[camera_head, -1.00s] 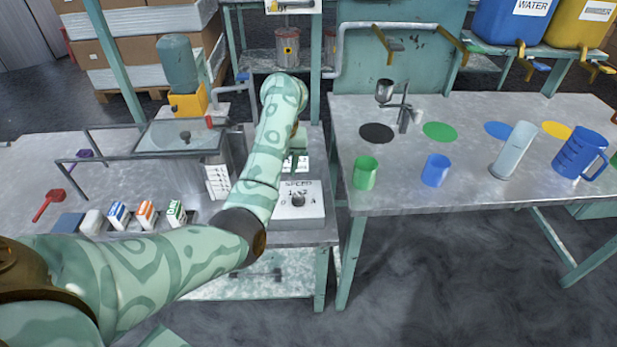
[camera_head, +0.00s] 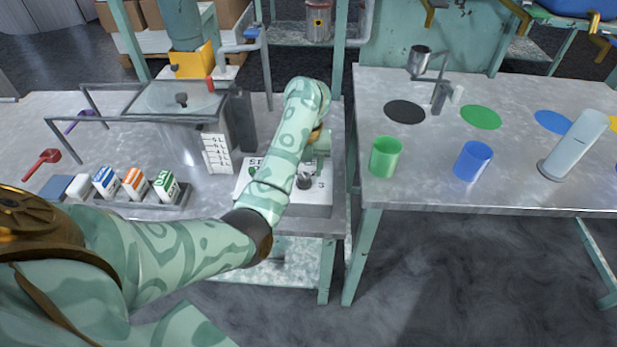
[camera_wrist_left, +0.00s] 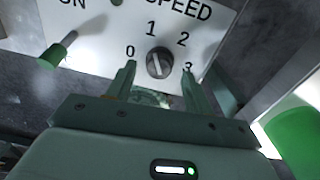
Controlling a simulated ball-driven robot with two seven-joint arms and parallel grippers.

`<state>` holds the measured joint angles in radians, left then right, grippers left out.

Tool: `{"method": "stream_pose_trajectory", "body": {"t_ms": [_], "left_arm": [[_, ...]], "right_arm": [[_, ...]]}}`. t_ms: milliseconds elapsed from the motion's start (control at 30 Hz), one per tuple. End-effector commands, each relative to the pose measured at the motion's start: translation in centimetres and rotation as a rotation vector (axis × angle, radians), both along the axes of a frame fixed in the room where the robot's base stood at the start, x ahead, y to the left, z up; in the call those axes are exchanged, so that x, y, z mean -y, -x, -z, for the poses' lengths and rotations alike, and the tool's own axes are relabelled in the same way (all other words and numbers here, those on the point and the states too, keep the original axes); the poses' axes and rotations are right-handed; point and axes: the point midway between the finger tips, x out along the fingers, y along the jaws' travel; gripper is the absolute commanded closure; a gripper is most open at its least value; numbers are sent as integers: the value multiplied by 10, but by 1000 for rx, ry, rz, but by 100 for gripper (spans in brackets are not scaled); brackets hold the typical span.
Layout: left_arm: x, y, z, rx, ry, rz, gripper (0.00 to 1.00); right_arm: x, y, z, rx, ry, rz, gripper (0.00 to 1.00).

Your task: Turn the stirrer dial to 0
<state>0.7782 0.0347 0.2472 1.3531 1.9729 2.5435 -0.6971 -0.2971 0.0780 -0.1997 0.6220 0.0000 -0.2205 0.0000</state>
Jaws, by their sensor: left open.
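The stirrer dial (camera_head: 304,181) is a dark round knob on a pale control box (camera_head: 325,198) near the table's front edge. In the left wrist view the dial (camera_wrist_left: 158,62) sits under the word SPEED, with the numbers 0, 1, 2 and 3 around it. A light line shows on the knob; I cannot tell surely which number it points to. My left gripper (camera_wrist_left: 158,67) is open, its fingertips on either side of the dial, near 0 and 3; contact cannot be made out. In the head view the left gripper (camera_head: 314,164) is right above the box. My right gripper is out of view.
A green-tipped toggle lever (camera_wrist_left: 57,50) sticks up left of the dial. A lidded glass tank (camera_head: 180,103) stands left of my forearm, with a row of small cartons (camera_head: 135,184) in front. Green (camera_head: 386,157) and blue (camera_head: 473,161) cups stand on the right table.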

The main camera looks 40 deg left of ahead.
Motion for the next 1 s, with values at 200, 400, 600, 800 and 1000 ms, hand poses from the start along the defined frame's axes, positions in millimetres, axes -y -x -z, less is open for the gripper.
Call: {"method": "stream_pose_trajectory", "body": {"t_ms": [200,400,600,800,1000], "left_arm": [[0,0,20,0,0,-1,48],[-1,0,19,2,0,-1,48],[-1,0,19,2,0,-1,81],[0,0,19,1,0,-2,93],[0,0,19,1,1,-35,92]], "right_arm": [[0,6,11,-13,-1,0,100],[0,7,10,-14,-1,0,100],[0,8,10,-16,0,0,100],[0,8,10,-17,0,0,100],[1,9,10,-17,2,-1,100]]}}
